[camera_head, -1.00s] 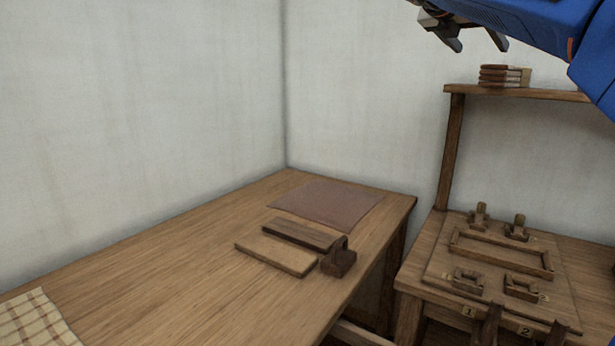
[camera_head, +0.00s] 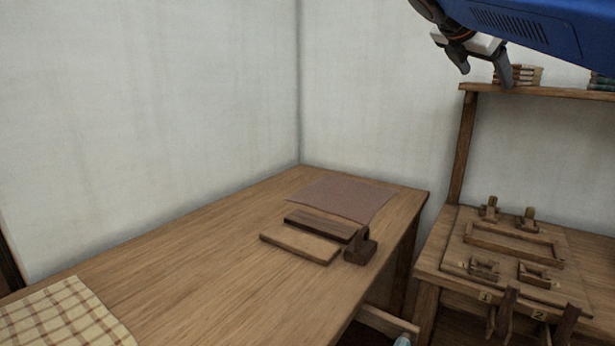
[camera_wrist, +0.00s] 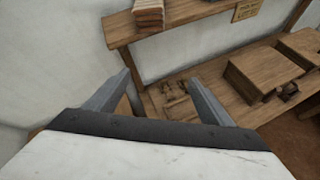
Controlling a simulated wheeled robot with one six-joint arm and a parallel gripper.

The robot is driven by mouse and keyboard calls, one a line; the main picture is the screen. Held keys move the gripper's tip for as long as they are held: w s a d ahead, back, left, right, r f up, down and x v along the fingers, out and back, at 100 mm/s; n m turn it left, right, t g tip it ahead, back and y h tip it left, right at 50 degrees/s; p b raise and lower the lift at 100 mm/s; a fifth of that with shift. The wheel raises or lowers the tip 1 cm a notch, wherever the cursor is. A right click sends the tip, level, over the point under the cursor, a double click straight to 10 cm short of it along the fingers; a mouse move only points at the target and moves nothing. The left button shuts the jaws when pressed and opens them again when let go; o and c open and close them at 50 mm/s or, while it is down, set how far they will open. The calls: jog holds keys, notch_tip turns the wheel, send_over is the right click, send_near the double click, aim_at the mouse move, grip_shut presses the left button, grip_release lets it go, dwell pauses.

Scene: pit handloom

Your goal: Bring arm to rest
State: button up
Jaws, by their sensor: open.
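My gripper (camera_head: 485,72) hangs from my blue arm at the upper right of the head view, high above the tables and in front of the white wall. Its jaws are apart with nothing between them. In the wrist view the two fingers (camera_wrist: 158,95) are spread and the gap is empty. Below and beyond them are the shelf and the bench.
A long wooden table (camera_head: 190,262) holds a brown cloth (camera_head: 340,198), wooden boards (camera_head: 300,243), a dark wooden block (camera_head: 360,248) and a checked cloth (camera_head: 65,315). At right, a bench (camera_head: 428,268) carries a fixture board; a shelf (camera_head: 560,92) stands behind it.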

jog(key=s+a+f+m+g+y, duration=0.1)
jog(key=s+a+f+m+y, duration=0.2)
jog(key=s+f+m, duration=0.4)
jog(key=s+a+f+m+y, duration=0.3)
jog(key=s+f+m, duration=0.4)
jog(key=s+f, duration=0.6)
jog(key=s+a+f+m+g+y, duration=0.1)
jog(key=s+a+f+m+y, duration=0.2)
jog(key=f, duration=2.4)
jog(key=s+m, duration=0.5)
jog(key=s, duration=0.2)
jog(key=shift+s+a+g, duration=0.15)
jog(key=shift+s+g, duration=0.15)
